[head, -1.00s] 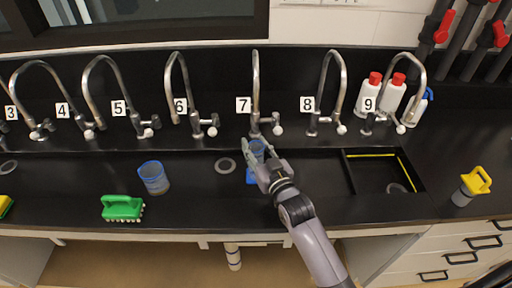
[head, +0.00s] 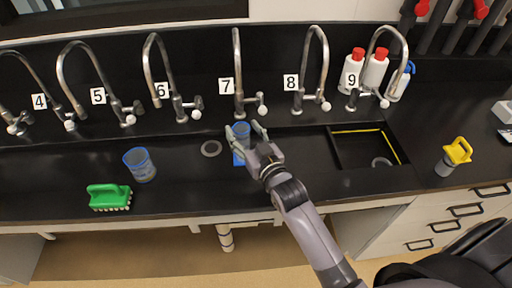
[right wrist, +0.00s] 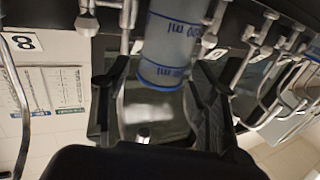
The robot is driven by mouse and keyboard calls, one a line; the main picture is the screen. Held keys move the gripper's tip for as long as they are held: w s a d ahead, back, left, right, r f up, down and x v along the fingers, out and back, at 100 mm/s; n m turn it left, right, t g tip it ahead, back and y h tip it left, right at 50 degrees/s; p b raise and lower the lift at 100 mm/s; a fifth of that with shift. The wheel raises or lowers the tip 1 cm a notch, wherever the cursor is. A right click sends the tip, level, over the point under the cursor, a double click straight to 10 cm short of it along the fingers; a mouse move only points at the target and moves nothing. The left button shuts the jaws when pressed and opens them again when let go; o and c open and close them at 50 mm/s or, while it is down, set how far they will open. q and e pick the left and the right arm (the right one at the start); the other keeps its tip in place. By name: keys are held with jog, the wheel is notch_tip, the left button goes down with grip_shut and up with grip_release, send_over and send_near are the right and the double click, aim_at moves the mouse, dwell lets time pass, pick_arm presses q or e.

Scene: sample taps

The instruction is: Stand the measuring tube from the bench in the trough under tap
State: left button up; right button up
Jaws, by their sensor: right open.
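The measuring tube (head: 241,130) is clear with a blue rim and a blue foot. It stands upright in the black trough (head: 185,165), in front of and below tap 7 (head: 238,75). My right gripper (head: 246,131) is open, with one finger on each side of the tube's upper part. In the right wrist view the tube (right wrist: 168,45), with blue ml marks, shows between the spread fingers (right wrist: 160,85). I cannot tell whether a finger touches it. My left gripper is not in view.
A blue-rimmed beaker (head: 139,164) and a green brush (head: 109,197) stand to the left. A drain ring (head: 211,148) lies left of the tube. A basin with a yellow edge (head: 370,160) and a yellow-topped object (head: 457,151) are to the right. Tap 8 (head: 312,70) rises nearby.

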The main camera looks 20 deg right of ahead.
jog(key=s+d+b, duration=0.1)
jog(key=s, duration=0.9)
jog(key=shift+b, duration=0.3)
jog(key=shift+d, duration=0.1)
